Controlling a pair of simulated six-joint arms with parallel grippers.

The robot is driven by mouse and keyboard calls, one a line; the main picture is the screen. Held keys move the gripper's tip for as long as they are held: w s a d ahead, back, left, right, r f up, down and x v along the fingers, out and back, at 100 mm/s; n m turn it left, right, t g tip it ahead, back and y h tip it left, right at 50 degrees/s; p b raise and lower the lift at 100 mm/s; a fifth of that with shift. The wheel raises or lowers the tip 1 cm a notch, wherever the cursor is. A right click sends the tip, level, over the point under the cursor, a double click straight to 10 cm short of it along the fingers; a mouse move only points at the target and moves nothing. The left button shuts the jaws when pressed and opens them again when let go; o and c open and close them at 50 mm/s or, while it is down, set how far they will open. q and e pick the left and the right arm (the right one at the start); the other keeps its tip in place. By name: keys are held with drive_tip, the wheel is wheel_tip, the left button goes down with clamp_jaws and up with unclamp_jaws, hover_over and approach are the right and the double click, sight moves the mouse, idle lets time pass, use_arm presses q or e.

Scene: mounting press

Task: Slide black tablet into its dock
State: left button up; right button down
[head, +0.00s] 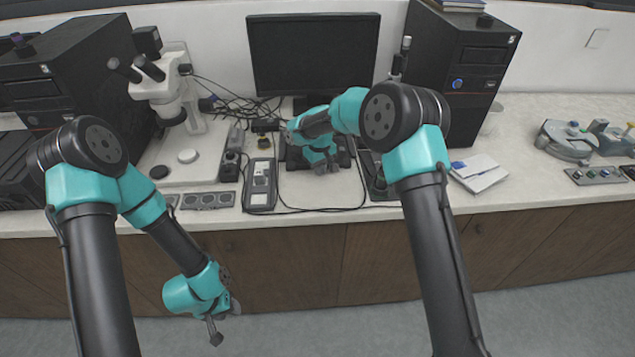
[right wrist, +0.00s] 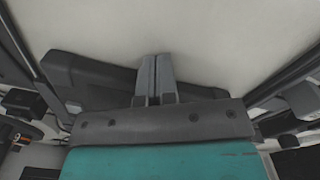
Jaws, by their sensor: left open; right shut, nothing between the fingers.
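A dark, flat thing (head: 298,161) lies on the bench in front of the monitor, partly covered by my right gripper. I cannot tell whether it is the black tablet, the dock or both together. In the right wrist view a dark slab (right wrist: 85,88) sits on the pale surface just behind the fingers. My right gripper (head: 330,168) is shut and empty over this area; its fingers (right wrist: 155,80) show pressed together. Whether they touch the slab is unclear. My left gripper (head: 218,332) is open and empty, hanging in front of the bench over the floor.
A monitor (head: 313,52), tangled cables, a microscope (head: 165,90) and a grey handheld device (head: 261,185) crowd the back and left. A black computer tower (head: 455,75) stands right.

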drive_tip(key=shift+w, duration=1.95)
drive_tip(key=shift+s, duration=0.1)
drive_tip(key=shift+s+r, duration=0.5)
drive_tip(key=shift+s, duration=0.2)
drive_tip(key=shift+r, duration=3.5)
